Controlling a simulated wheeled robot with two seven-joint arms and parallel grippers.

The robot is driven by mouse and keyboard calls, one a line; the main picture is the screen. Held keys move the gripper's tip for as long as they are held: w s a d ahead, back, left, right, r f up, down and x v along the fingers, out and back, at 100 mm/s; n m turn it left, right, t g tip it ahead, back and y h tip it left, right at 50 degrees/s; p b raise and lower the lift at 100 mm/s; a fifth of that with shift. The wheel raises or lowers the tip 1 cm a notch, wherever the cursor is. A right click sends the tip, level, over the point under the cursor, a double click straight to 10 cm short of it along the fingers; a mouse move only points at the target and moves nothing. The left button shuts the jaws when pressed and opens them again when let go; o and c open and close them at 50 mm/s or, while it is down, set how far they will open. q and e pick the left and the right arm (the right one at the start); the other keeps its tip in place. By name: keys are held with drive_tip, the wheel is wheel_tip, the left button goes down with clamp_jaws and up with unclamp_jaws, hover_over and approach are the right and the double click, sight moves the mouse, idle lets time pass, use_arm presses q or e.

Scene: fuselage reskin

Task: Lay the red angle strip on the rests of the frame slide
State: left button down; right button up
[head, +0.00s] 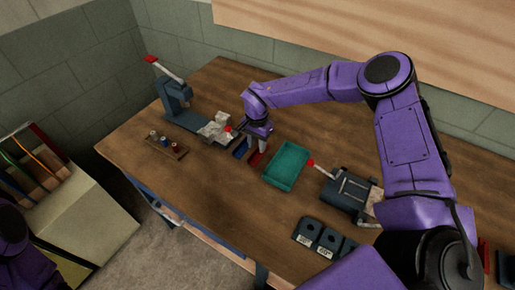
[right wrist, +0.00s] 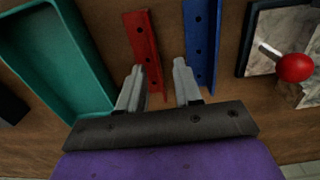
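The red angle strip (head: 257,155) lies on the table below my right gripper, beside a blue strip (head: 240,149). In the right wrist view the red strip (right wrist: 146,45) shows a row of holes, with the blue strip (right wrist: 202,40) to its right. My right gripper (right wrist: 158,70) has its fingers apart with nothing between them; the left finger overlaps the red strip's near end in the picture. In the head view this gripper (head: 257,132) partly hides the strips. I cannot tell which fixture is the frame slide. My left gripper is out of view.
A teal tray (head: 287,165) lies right of the strips. A lever press (head: 175,98) with a base and grey crumpled pieces stands at the left. A dark fixture (head: 347,190) with a red-tipped handle is at the right. A small rack (head: 166,145) and labelled blocks (head: 318,237) lie nearer.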

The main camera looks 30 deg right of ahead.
drive_tip(key=shift+f, duration=0.55)
clamp_jaws()
